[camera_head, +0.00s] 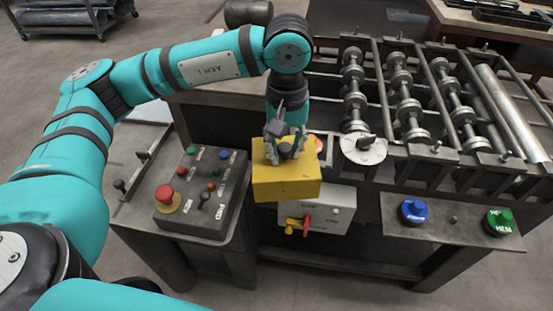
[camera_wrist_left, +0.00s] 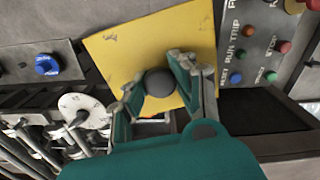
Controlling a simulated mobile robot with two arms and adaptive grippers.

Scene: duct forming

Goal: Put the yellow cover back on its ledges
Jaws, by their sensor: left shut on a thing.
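The yellow cover (camera_head: 287,185) is a box-like yellow piece near the middle of the head view. My left gripper (camera_head: 284,147) is above it, shut on the dark round knob on its top. In the left wrist view the cover (camera_wrist_left: 125,45) shows as a wide yellow plate, with the knob (camera_wrist_left: 160,83) between the two fingers of the gripper (camera_wrist_left: 158,90). The cover hangs in front of the machine, between the control box and the roller stands. I cannot make out the ledges; the cover and my arm hide that part. My right gripper is not in view.
A control box (camera_head: 205,190) with a red mushroom button stands left of the cover. A white box (camera_head: 318,212) with red and yellow levers is just below. Roller stands (camera_head: 400,90) and a white dial (camera_head: 364,149) are to the right. A panel (camera_head: 450,221) carries blue and green buttons.

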